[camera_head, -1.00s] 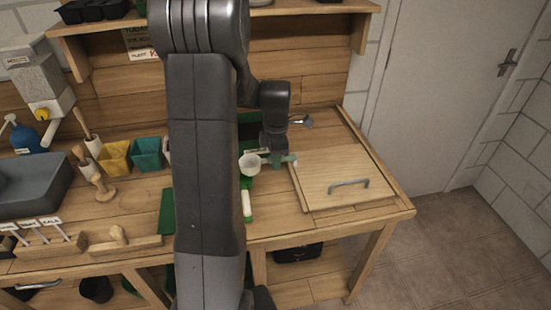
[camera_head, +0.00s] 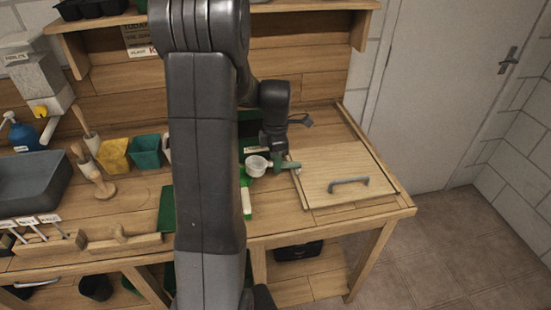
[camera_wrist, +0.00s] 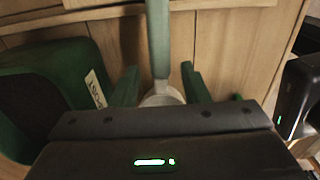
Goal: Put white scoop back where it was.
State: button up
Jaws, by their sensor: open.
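The white scoop (camera_head: 257,166) has a white cup and a grey-green handle (camera_head: 287,165) that points right, towards the wooden lid. In the wrist view the handle (camera_wrist: 158,40) runs straight up the picture, and the cup (camera_wrist: 162,96) is mostly hidden behind my gripper's body. My gripper (camera_head: 276,157) is low over the bench at the scoop. In the wrist view its two green fingers (camera_wrist: 158,75) stand apart on either side of the scoop, with gaps beside the handle. I cannot tell whether the scoop rests fully on the bench.
A green labelled bin (camera_wrist: 95,85) stands close left of my fingers in the wrist view. The wooden lid (camera_head: 345,176) with a grey handle is to the right. A dark grey tool (camera_head: 302,121) lies behind. Yellow (camera_head: 115,155) and teal (camera_head: 147,152) pots stand left.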

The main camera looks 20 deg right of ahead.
notch_tip(320, 180, up, 13)
dwell(0.3)
